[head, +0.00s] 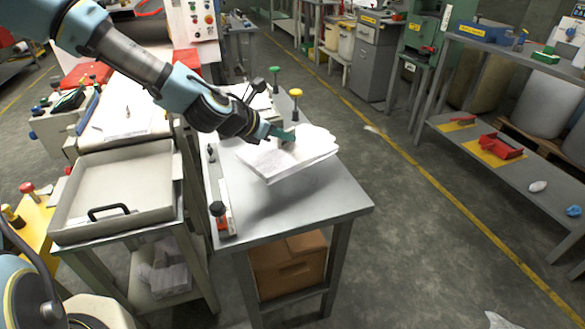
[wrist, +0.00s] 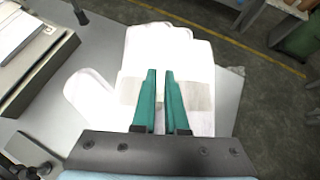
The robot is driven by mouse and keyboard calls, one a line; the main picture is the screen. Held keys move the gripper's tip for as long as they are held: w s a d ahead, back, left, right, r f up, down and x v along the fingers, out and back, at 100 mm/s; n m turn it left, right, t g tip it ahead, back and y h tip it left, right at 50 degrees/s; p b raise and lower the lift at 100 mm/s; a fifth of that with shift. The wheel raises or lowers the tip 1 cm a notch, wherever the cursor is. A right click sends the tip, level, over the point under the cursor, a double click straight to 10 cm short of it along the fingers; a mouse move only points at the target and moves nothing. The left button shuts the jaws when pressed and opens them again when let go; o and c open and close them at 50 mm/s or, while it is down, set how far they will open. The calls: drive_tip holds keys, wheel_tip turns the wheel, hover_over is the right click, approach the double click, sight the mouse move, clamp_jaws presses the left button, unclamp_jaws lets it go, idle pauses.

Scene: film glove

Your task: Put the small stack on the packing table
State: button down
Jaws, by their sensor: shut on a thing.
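The small stack (head: 287,155) is a pile of white, flat glove shapes with a grey band, seen in the head view over the metal table (head: 340,205). In the wrist view the stack (wrist: 180,50) fills the middle, with a thumb shape sticking out to the left. My gripper (head: 287,137) has green fingers shut on the near edge of the stack. The fingers (wrist: 161,75) also show in the wrist view, lying over the grey band. The stack looks slightly tilted and raised above the tabletop, with a shadow below it. The lower finger parts are hidden.
A tray (head: 62,215) on a cart stands left of the table. A rail with a dark knob (head: 218,209) lies along the table's left edge. Green and yellow knobs (head: 296,93) stand at the back. The table's front right is bare. A cardboard box (head: 290,268) sits below.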

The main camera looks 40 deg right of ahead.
sight(260, 158)
wheel_tip(260, 158, down, 9)
drive_tip(key=shift+r+p, duration=0.15)
drive_tip(key=shift+p, duration=0.45)
drive_tip(key=c, duration=0.9)
unclamp_jaws()
drive_tip(key=shift+c, duration=0.2)
drive_tip(key=b+v, duration=0.1)
drive_tip(key=v, duration=1.1)
